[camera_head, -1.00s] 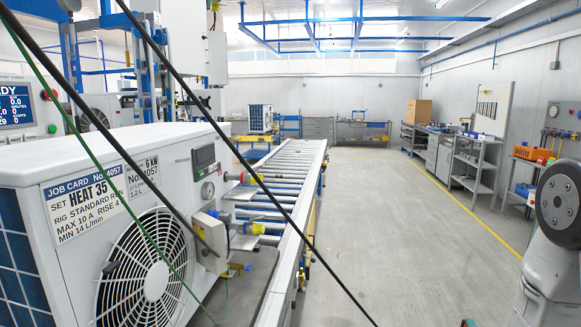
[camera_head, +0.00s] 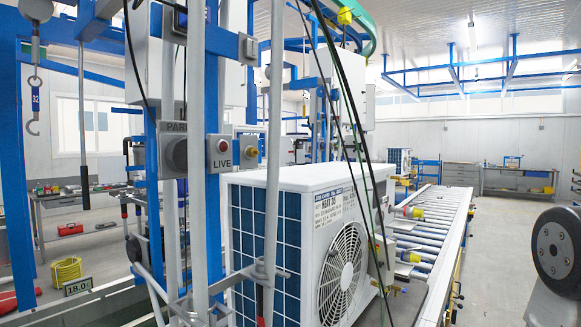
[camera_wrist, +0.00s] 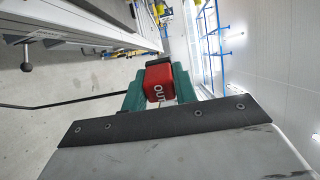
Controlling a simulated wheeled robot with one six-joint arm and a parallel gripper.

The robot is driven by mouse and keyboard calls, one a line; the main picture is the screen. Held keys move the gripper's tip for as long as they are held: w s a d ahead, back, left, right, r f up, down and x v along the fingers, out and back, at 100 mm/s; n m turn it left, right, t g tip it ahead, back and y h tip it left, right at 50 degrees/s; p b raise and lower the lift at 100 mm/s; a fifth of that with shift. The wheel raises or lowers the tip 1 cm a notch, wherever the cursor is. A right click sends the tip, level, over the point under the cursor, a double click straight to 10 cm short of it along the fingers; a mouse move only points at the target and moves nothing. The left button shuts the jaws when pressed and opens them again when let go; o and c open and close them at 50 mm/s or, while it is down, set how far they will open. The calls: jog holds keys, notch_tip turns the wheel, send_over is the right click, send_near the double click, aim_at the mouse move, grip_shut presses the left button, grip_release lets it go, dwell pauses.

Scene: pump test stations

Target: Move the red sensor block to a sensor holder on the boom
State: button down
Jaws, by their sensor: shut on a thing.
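The red sensor block (camera_wrist: 159,82), with white letters that read "OUT", shows in the wrist view. My gripper (camera_wrist: 160,90) is shut on it, with green fingers on either side. A black cable runs left from beside the block. The head view does not show the gripper or the block. There, grey upright poles with a grey clamp bracket (camera_head: 262,272) stand in front of the white heat pump unit (camera_head: 335,180). I cannot tell which part is the boom or a sensor holder.
The unit stands at the near end of a roller conveyor (camera_head: 435,225). A blue frame with a LIVE button box (camera_head: 221,154) stands left of it. Cables hang across the middle. Open floor shows right of the conveyor.

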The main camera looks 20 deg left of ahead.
jog(key=shift+a, duration=0.1)
jog(key=w+a+r+n+y, duration=0.6)
jog(key=a+r, duration=0.3)
jog(key=a, duration=0.1)
jog(key=a+r+n+g+y, duration=1)
jog(key=a+r+n, duration=0.6)
jog(key=a+r, duration=0.85)
jog(key=s+a+r+n+g+y, duration=0.1)
jog(key=s+a+r+n+g, duration=0.2)
jog(key=r, duration=0.6)
jog(key=s+a+r+n, duration=0.3)
jog(key=s+r+n, duration=0.15)
jog(key=r, duration=0.45)
jog(key=s+r, duration=0.4)
jog(key=r, duration=0.3)
jog(key=s+r+n+t, duration=0.1)
jog(key=s+r, duration=0.3)
jog(key=r, duration=0.4)
jog(key=s+d+r+n, duration=0.1)
jog(key=s+r, duration=0.3)
jog(key=r, duration=0.3)
jog(key=shift+s+r+t, duration=0.15)
jog(key=shift+r+t, duration=0.2)
jog(key=shift+t, duration=0.05)
jog(key=shift+a, duration=0.15)
jog(key=shift+x, duration=2.8)
